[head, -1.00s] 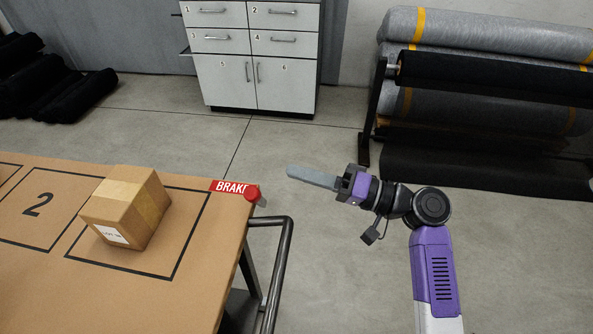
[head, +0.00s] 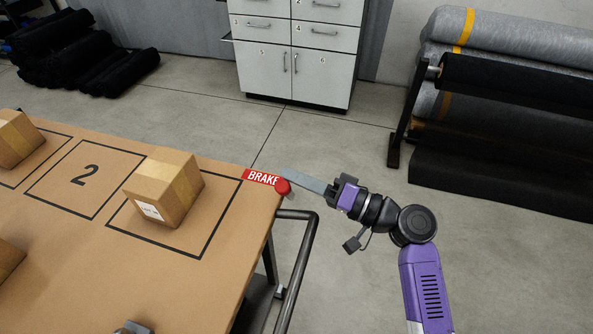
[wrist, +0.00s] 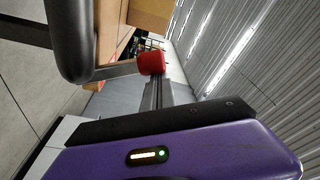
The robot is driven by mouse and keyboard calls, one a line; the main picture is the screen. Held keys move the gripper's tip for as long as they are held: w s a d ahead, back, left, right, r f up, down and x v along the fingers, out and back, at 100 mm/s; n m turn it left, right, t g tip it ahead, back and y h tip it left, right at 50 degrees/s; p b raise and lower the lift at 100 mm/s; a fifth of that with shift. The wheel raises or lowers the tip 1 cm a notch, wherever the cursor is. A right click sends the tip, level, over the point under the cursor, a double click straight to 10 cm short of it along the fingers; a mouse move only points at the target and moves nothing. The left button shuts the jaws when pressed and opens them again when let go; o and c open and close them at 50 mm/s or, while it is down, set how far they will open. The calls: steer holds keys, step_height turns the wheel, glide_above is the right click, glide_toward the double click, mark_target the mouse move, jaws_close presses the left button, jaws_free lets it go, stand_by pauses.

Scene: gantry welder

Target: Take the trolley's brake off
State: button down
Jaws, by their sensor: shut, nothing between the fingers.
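The trolley (head: 205,285) has a brown top with black-outlined squares. At its far right corner is a red brake knob (head: 283,186) beside a red label (head: 262,178) reading BRAKE. My gripper (head: 291,175) is shut, its long grey fingers reaching left to the knob. In the head view the fingertips overlap the knob's upper right side; I cannot tell whether they touch it. In the wrist view the red knob (wrist: 151,63) shows at the far end of the fingers (wrist: 157,95), close to the tips.
A cardboard box (head: 165,190) stands on the trolley top, with others at the left edge. A dark handle rail (head: 303,255) sticks out from the trolley's right end. A cabinet (head: 295,50) and a rack of rolls (head: 500,85) stand behind. Floor between is clear.

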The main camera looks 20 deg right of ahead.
steer(key=s+n+b, duration=0.1)
steer(key=b, duration=0.1)
steer(key=a+f+n+b, duration=0.1)
steer(key=b, duration=0.2)
steer(key=shift+s+a+f+y+b, duration=0.1)
steer(key=shift+s+f+y+b, duration=0.2)
steer(key=shift+s, duration=0.05)
steer(key=s+n+b, duration=0.1)
steer(key=b, duration=0.1)
steer(key=a+f+n+b, duration=0.1)
steer(key=n+b, duration=0.1)
steer(key=b, duration=0.1)
steer(key=s+a+n+y+b, duration=0.1)
steer(key=b, duration=0.2)
steer(key=shift+s+f, duration=0.3)
steer(key=shift+n+b, duration=0.3)
